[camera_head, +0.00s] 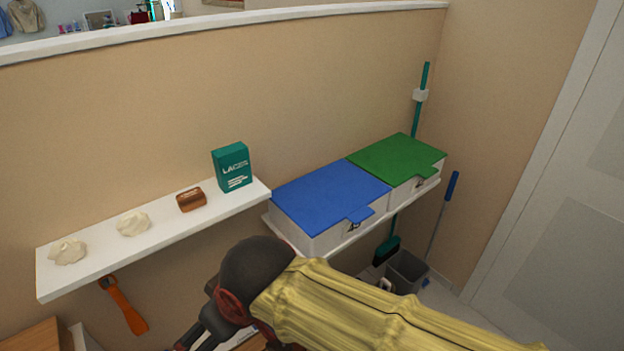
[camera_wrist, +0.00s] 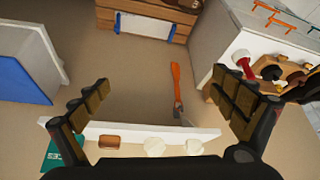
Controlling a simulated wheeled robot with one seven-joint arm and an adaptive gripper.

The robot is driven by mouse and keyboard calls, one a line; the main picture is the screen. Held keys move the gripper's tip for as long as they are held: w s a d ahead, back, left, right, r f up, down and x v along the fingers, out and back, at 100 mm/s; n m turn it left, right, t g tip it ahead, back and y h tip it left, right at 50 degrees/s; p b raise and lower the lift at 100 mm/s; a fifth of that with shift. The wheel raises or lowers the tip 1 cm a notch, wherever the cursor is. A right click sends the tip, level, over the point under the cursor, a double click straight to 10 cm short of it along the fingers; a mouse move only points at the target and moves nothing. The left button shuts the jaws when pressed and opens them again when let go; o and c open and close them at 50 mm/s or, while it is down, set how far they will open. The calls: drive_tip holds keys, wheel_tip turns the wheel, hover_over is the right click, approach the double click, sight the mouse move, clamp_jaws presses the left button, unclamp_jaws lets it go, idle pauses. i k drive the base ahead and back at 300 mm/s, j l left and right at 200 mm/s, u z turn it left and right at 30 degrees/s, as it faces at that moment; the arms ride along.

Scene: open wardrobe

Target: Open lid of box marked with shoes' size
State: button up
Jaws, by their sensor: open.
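Two white boxes stand side by side on a white shelf in the head view. One has a blue lid (camera_head: 330,195) with a front tab; the other has a green lid (camera_head: 397,157) with a front tab. Both lids lie flat and closed. Dark marks show on the box fronts by the tabs, too small to read. The blue lid also shows at the left edge of the wrist view (camera_wrist: 20,82). My gripper (camera_wrist: 160,100) is open and empty, its padded fingers wide apart. In the head view it is at the bottom, left of and apart from the boxes, partly cut off.
A lower-left shelf (camera_head: 90,277) holds a teal carton (camera_head: 232,168), a brown brush-like block (camera_head: 191,200) and two crumpled pale pieces (camera_head: 134,224). An orange-handled tool (camera_head: 124,306) hangs below it. A broom (camera_head: 420,100) and grey bucket (camera_head: 406,271) stand near the boxes.

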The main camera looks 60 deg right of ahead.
sight(317, 201)
drive_tip(key=k+l+z, duration=0.5)
drive_tip(key=l, duration=0.4)
drive_tip(key=k+l+z, duration=0.35)
drive_tip(key=l, duration=0.4)
drive_tip(key=k+l+z, duration=0.2)
drive_tip(key=l, duration=0.2)
